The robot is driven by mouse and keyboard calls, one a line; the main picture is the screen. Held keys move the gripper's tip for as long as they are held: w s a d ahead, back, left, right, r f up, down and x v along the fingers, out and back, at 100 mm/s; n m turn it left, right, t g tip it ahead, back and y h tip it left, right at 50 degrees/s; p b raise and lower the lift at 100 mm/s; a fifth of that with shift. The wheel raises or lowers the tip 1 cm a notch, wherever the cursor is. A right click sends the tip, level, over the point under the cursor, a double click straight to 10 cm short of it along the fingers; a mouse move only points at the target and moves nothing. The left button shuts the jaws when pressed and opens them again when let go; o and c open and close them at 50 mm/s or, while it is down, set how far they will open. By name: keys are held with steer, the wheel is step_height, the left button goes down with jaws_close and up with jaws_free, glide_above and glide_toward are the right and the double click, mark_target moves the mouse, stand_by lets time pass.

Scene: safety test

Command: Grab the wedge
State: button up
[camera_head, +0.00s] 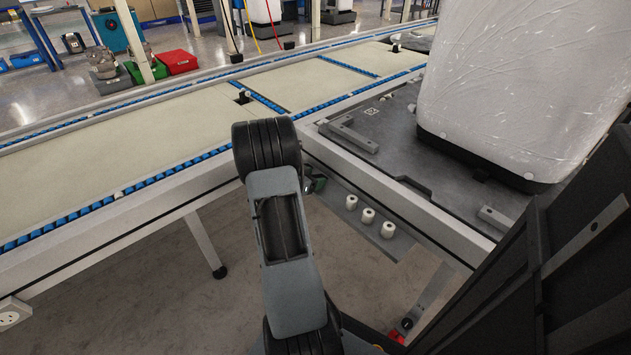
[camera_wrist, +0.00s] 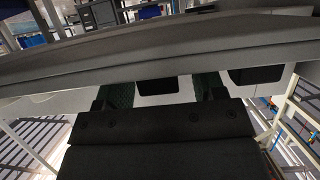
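I cannot pick out a wedge for certain in either view. My gripper shows in the wrist view (camera_wrist: 165,90) as two dark green textured fingers set wide apart. A pale surface with a black rectangular patch shows between them, and I see nothing clamped. The finger ends are partly hidden behind a long grey slab (camera_wrist: 150,50) that crosses close to the camera. In the head view my arm hides most of the gripper. A small dark green part shows just right of the arm, beside the table frame; I cannot tell whether it is a fingertip.
A conveyor (camera_head: 110,150) with blue rollers runs behind my arm. A grey metal table (camera_head: 400,150) to the right carries a white wrapped load (camera_head: 520,85) and a metal bracket (camera_head: 350,134). Three white round pieces (camera_head: 367,216) sit on a low ledge. Floor (camera_head: 130,290) is open at front left.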

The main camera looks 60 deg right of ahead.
steer(key=c, duration=1)
steer(key=shift+o, duration=0.2)
steer(key=shift+r, duration=0.15)
